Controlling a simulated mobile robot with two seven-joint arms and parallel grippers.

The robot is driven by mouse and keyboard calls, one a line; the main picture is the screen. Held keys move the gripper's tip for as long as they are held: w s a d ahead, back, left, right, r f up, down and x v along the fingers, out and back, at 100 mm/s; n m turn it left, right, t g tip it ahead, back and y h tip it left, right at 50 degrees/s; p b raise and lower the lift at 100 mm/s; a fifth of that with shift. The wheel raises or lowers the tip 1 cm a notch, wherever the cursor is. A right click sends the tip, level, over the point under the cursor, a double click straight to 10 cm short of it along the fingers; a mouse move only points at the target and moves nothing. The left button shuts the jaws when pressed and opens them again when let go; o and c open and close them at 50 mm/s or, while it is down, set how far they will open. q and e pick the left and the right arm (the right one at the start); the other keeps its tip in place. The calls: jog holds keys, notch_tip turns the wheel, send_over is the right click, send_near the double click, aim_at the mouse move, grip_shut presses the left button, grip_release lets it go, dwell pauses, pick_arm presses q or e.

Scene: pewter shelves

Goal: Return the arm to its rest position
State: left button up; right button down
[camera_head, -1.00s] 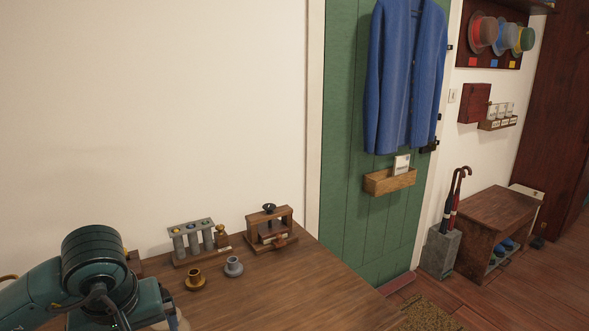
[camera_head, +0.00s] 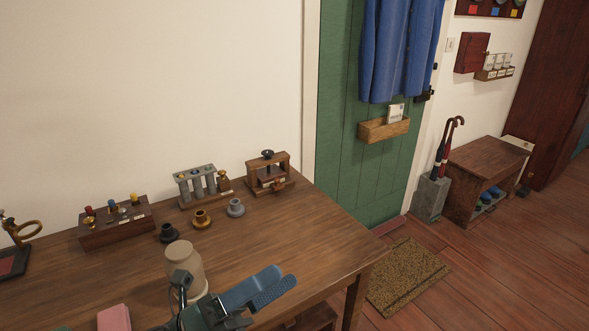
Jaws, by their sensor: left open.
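My left gripper (camera_head: 272,286) is low in the head view, above the front part of the wooden table (camera_head: 330,240). Its blue fingers point to the right and are open, with nothing seen between them. My left arm's wrist (camera_head: 205,316) comes in from the bottom edge. It partly covers a beige jar (camera_head: 185,259) standing on the table just behind it. My right gripper is out of view.
On the table stand a rack of grey tubes (camera_head: 197,186), a small wooden press (camera_head: 268,172), a block with coloured knobs (camera_head: 117,222), several small flanged cups (camera_head: 202,218) and a pink block (camera_head: 114,318).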

pick_arm(q)
jog(key=w+a+f+n+t+y+p, duration=0.1)
jog(key=a+f+n+t+y, duration=0.2)
jog(key=a+f+n+y, duration=0.7)
jog(key=w+d+f+n+t+y, duration=0.1)
jog(key=f+n+t+y, duration=0.35)
jog(key=n, duration=1.15)
jog(key=s+a+f+n+g+y, duration=0.2)
jog(key=s+f+n+g, duration=0.4)
jog(key=f, duration=0.6)
jog(key=shift+s+f+n+y, duration=0.4)
jog(key=shift+s+n, duration=0.4)
jog(key=shift+s, duration=0.3)
